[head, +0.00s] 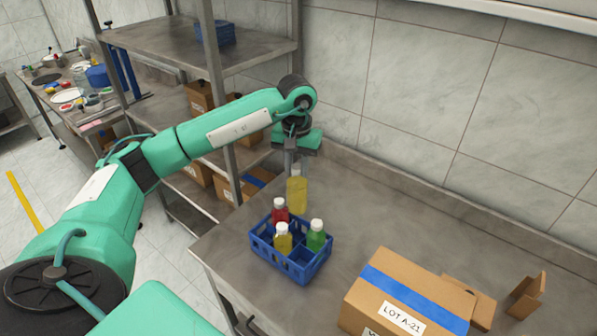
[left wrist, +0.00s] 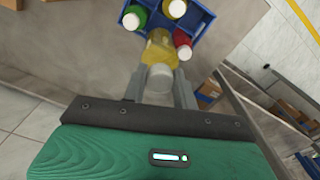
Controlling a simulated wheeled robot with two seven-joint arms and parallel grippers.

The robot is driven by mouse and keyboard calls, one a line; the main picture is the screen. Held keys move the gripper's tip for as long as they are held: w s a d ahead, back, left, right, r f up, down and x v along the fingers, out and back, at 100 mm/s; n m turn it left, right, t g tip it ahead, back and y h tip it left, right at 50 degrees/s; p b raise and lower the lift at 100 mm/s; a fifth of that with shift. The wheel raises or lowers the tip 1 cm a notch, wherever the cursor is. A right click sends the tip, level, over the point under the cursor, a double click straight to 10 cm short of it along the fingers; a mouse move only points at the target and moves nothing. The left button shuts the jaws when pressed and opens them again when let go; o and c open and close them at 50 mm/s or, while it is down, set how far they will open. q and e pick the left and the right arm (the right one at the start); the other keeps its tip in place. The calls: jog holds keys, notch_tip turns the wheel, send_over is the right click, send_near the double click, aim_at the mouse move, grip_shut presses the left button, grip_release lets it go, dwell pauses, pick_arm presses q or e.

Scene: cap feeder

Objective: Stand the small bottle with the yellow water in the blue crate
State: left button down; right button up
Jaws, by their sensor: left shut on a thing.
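My left gripper (head: 294,166) is shut on a bottle of yellow water (head: 297,192), gripped near its cap and hanging upright. In the left wrist view the bottle (left wrist: 159,50) sits between the fingers (left wrist: 159,78), its body overlapping the crate's near edge. The blue crate (head: 291,266) stands on the steel table. It holds a red bottle (head: 280,211), another yellow bottle (head: 283,241) and a green bottle (head: 316,237), all white-capped. In the head view the held bottle is at the crate's back side; I cannot tell whether its base is above the table or touching it.
A cardboard box (head: 405,296) with a blue stripe stands right of the crate on the table (head: 375,205). A shelf rack (head: 215,100) with boxes and a blue crate (head: 215,33) is at the left. The wall runs behind.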

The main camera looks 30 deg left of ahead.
aim_at(297, 182)
pick_arm(q)
notch_tip(297, 182, down, 2)
jog(key=shift+f, duration=0.1)
jog(key=shift+w+f, duration=0.1)
jog(key=shift+f, duration=0.2)
jog(key=shift+w+f, duration=0.1)
jog(key=shift+f, duration=0.45)
jog(key=shift+s+f+b, duration=0.2)
jog(key=shift+f+b, duration=0.2)
jog(key=shift+f, duration=0.4)
jog(key=shift+w+f, duration=0.15)
jog(key=shift+f, duration=0.45)
pick_arm(e)
jog(key=shift+s+d+f, duration=0.15)
jog(key=shift+d+f, duration=0.15)
jog(key=shift+f, duration=0.25)
jog(key=shift+a, duration=0.25)
pick_arm(q)
jog(key=shift+b, duration=0.5)
pick_arm(e)
jog(key=shift+s+f, duration=0.1)
jog(key=shift+f, duration=0.3)
jog(key=shift+d, duration=0.2)
